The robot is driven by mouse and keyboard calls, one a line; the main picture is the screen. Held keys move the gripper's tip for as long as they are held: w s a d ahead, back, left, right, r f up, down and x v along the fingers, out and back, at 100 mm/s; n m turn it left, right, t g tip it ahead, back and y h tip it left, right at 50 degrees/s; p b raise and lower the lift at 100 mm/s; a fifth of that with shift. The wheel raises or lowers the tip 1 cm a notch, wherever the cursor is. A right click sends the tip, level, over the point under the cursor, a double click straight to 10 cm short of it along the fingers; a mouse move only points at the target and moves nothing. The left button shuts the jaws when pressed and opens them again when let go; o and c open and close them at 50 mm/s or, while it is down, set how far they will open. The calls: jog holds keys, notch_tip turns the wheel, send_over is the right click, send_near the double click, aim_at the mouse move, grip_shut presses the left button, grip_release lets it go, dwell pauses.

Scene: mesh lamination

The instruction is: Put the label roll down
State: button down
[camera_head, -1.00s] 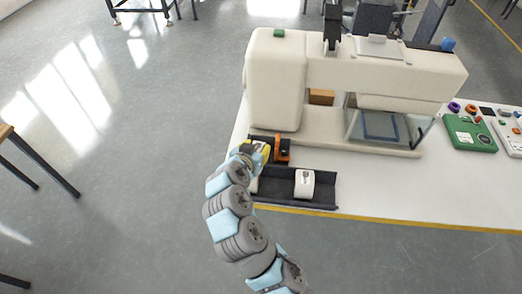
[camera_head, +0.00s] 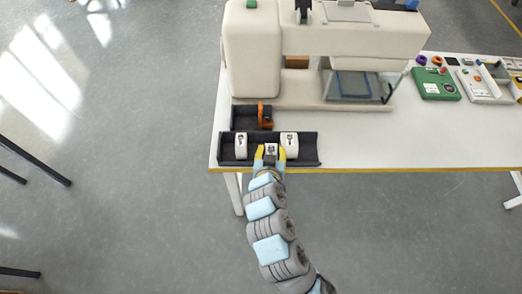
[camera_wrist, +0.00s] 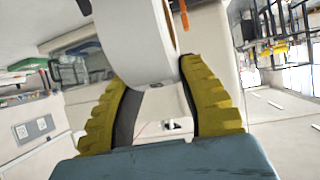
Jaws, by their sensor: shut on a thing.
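A white label roll (camera_wrist: 140,40) fills the top of the wrist view, between the yellow fingers of my gripper (camera_wrist: 154,85). In the head view my gripper (camera_head: 270,153) is at the front edge of the long black tray (camera_head: 309,155), shut on the roll (camera_head: 271,149). The held roll shows between two other white rolls, one at the left (camera_head: 241,146) and one close at the right (camera_head: 290,145). Whether the held roll touches the tray floor cannot be told. The fingers and wrist hide part of the tray's front.
A smaller black tray (camera_head: 243,112) with an orange holder (camera_head: 262,115) lies just behind. The large cream machine (camera_head: 252,60) stands behind that. A green box (camera_head: 437,84) is at the right. The white table (camera_head: 400,135) is clear right of the long tray.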

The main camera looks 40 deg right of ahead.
jog(key=shift+s+a+r, duration=0.1)
jog(key=shift+s+r, duration=0.25)
jog(key=shift+s, duration=0.45)
jog(key=shift+w+d+f+p, duration=0.15)
jog(key=shift+w+d+f, duration=1)
jog(key=shift+w+f, duration=0.95)
jog(key=shift+w+d+f+p, duration=0.15)
jog(key=shift+w+d+f, duration=1.05)
jog(key=shift+w+f, duration=0.85)
jog(key=shift+w+d+f+p, duration=0.15)
jog(key=shift+w+d+f, duration=1)
jog(key=shift+w+f, duration=0.95)
jog(key=shift+s+f, duration=0.3)
jog(key=shift+f, duration=0.15)
jog(key=c, duration=0.7)
grip_release()
